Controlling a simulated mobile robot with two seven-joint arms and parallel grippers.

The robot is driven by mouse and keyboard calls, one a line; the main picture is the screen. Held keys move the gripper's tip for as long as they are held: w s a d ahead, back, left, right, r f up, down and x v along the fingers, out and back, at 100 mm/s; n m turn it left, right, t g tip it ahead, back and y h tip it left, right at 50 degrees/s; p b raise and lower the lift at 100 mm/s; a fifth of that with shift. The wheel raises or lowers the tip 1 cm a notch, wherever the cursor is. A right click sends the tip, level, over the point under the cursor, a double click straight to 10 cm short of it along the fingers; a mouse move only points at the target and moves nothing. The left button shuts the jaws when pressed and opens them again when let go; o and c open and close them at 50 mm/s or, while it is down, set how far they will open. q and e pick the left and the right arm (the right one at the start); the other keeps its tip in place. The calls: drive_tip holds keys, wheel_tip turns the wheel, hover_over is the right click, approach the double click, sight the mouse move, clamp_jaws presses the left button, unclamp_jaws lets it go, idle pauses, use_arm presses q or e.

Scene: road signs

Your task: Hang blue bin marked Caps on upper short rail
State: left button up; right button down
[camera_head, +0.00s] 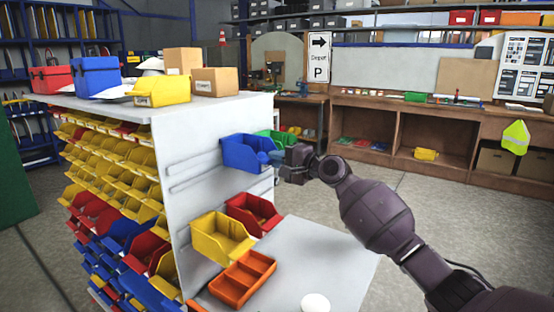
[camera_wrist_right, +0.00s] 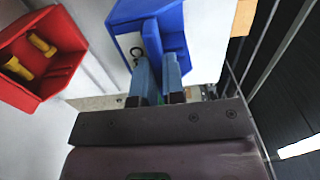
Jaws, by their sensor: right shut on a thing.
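The blue bin (camera_head: 240,152) is at the upper right part of the white side panel (camera_head: 190,120); I cannot tell whether it touches a rail. My right gripper (camera_head: 277,158) is shut on its front side. In the right wrist view the blue bin (camera_wrist_right: 178,18) fills the top middle, with my gripper's blue fingers (camera_wrist_right: 158,75) at its near wall and a partly hidden white label showing a "C". An upper short rail (camera_head: 192,177) runs along the panel, with another rail below it. My left gripper is not in view.
A green bin (camera_head: 284,139) is just behind the blue bin. A yellow bin (camera_head: 220,238), a red bin (camera_head: 253,213) and an orange divided tray (camera_head: 243,280) are below, by the grey worktop (camera_head: 325,265). The worktop's right part is mostly clear.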

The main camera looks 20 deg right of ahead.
drive_tip(key=shift+f, duration=0.5)
drive_tip(key=shift+f+b, duration=0.35)
drive_tip(key=shift+b, duration=0.1)
idle(0.4)
drive_tip(key=c, duration=1.1)
unclamp_jaws()
drive_tip(key=shift+f, duration=0.1)
